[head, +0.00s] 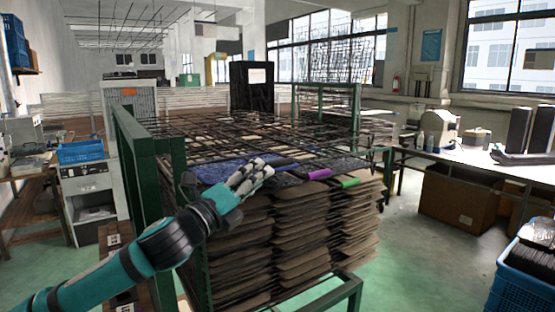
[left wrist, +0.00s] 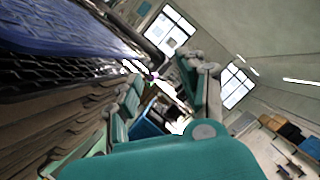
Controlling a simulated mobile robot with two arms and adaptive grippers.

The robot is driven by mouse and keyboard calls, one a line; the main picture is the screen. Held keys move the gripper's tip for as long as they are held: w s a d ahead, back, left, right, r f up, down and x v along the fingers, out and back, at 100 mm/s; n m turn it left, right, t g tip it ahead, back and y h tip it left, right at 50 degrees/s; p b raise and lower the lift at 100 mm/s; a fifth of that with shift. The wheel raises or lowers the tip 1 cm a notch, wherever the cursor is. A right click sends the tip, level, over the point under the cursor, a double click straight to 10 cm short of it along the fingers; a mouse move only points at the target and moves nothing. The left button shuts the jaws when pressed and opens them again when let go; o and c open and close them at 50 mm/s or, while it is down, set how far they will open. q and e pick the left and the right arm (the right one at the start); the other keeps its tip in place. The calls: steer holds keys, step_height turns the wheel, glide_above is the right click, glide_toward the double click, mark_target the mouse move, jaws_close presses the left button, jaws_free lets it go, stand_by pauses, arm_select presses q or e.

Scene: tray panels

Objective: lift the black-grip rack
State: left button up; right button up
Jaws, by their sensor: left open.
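A stack of wire racks and brown tray panels (head: 305,235) stands in a green frame (head: 135,165). Near its top front edge are a purple grip (head: 320,173) and a green grip (head: 350,183). A dark grip, seemingly that of the black-grip rack (head: 284,162), shows just right of my left gripper (head: 261,172). My left gripper is open, with its pale fingers at the stack's top front edge. I cannot tell whether it touches the rack. The left wrist view shows black mesh (left wrist: 65,72) beside the fingers. My right gripper is not in view.
The green frame's posts stand close to my left arm. A table (head: 490,160) with boxes and dark speakers is at the right. A blue crate (head: 522,285) stands at the lower right. Green floor (head: 425,260) is clear between the stack and this crate.

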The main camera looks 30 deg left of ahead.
mark_target(273, 164)
arm_select(q)
steer(key=p+x, duration=0.1)
steer(key=x, duration=0.2)
steer(key=p+x, duration=0.2)
steer(key=x, duration=0.1)
steer(key=shift+w+r+p, duration=0.1)
steer(key=shift+r+p, duration=0.15)
steer(key=shift+p, duration=0.05)
steer(key=shift+w+d, duration=0.1)
steer(key=shift+w, duration=0.6)
steer(key=shift+f, duration=0.1)
jaws_close()
